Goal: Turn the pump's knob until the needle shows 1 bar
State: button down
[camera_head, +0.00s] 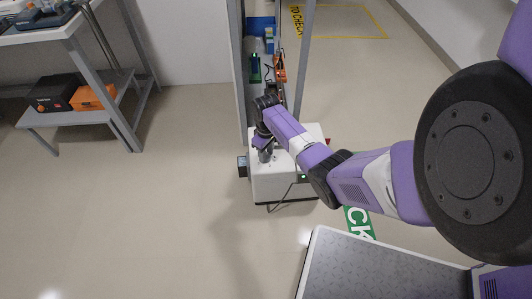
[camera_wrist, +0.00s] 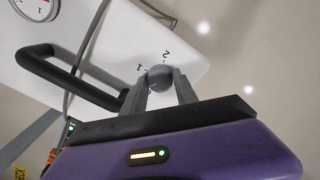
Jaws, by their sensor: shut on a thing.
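The pump is a white box (camera_head: 280,183) on the floor, below the middle of the head view. Its white top (camera_wrist: 120,40) fills much of the wrist view. The grey round knob (camera_wrist: 160,77) stands on that top, with the marks 1 and 2 printed beside it. My gripper (camera_wrist: 164,88) is shut on the knob, one finger on each side. A round gauge (camera_wrist: 33,8) is cut off at the top left corner of the wrist view; its needle reading cannot be made out. In the head view my arm hides much of the pump's top.
A black handle (camera_wrist: 65,75) and a grey cable (camera_wrist: 85,45) are close to the knob. A grey rack (camera_head: 240,70) stands behind the pump. A bench (camera_head: 100,70) with boxes is at the left. The floor between is clear.

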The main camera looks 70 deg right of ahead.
jog(key=shift+w+r+m+p, duration=0.1)
jog(key=shift+r+m+p, duration=0.15)
jog(key=shift+m+p, duration=0.55)
jog(key=shift+f+m+p, duration=0.2)
jog(key=shift+m+p, duration=0.1)
jog(key=shift+m, duration=0.9)
jog(key=c, duration=0.9)
grip_release()
jog(key=shift+c, duration=0.2)
jog(key=shift+r+p, duration=1.75)
jog(key=shift+r, duration=2.1)
jog(key=shift+d, duration=0.1)
